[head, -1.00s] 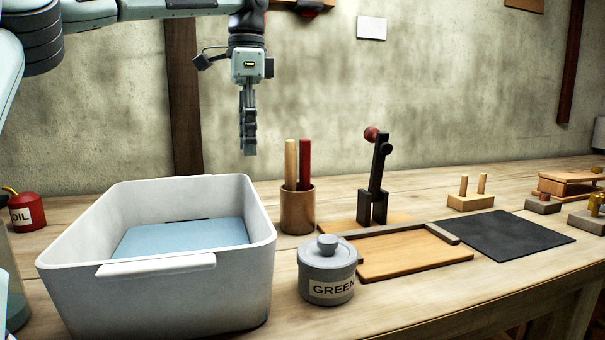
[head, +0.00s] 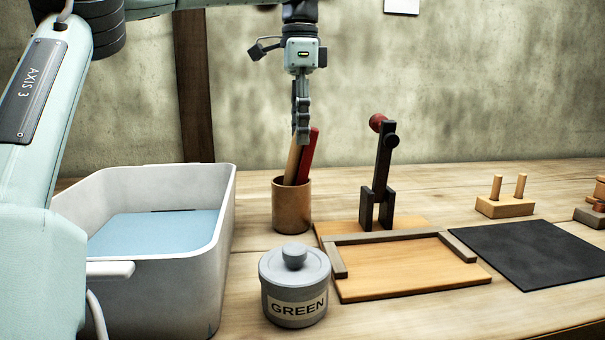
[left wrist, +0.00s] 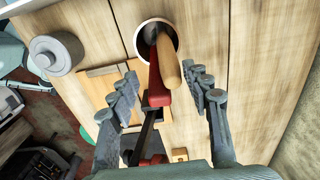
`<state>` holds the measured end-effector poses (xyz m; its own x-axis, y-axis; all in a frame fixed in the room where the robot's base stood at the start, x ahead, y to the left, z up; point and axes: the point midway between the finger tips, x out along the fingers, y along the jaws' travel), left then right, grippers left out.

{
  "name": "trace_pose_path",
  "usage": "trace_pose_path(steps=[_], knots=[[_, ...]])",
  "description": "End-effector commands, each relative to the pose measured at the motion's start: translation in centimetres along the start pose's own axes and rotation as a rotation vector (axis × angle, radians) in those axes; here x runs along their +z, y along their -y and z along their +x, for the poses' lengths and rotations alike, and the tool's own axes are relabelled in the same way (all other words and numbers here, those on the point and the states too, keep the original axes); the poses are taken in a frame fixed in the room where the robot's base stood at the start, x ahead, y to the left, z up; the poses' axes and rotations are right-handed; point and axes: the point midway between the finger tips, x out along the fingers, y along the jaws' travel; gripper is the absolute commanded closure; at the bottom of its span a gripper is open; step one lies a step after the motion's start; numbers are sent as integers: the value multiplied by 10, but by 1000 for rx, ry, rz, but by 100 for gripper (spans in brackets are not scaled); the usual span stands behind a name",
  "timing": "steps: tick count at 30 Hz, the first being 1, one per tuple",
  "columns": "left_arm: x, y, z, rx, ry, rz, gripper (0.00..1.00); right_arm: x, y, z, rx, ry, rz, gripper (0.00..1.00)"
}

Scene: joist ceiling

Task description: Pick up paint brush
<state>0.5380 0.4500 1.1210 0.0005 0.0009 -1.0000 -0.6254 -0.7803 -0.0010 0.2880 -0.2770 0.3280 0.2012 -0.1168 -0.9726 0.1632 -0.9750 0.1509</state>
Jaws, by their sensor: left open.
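A brown wooden cup (head: 292,212) holds two long handles, one pale wood (head: 293,162) and one red (head: 309,155). Their lower ends are hidden in the cup, so I cannot tell which belongs to the paint brush. Both lean to the right in the head view. My left gripper (head: 301,130) points down at their tops. In the left wrist view, its fingers (left wrist: 164,76) are open. The pale handle (left wrist: 169,62) and the red handle (left wrist: 158,92) show between them. I cannot tell whether a finger touches either. My right gripper is not in view.
A white tub (head: 228,215) stands left of the cup. A grey pot marked GREEN (head: 295,285) is in front of it. A wooden board (head: 410,268), an upright dark lever (head: 383,165) and a black mat (head: 530,252) lie to the right.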

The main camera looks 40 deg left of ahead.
Motion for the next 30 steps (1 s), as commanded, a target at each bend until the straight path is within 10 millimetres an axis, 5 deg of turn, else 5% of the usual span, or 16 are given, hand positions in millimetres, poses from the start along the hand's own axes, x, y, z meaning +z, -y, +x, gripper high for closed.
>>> trace_pose_path(steps=[12,21,30], knots=[[3,-2,56,1,0,-1,52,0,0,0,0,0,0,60],[3,-1,62,0,-1,-2,52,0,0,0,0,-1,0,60],[3,-1,62,0,-1,-2,88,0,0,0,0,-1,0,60]])
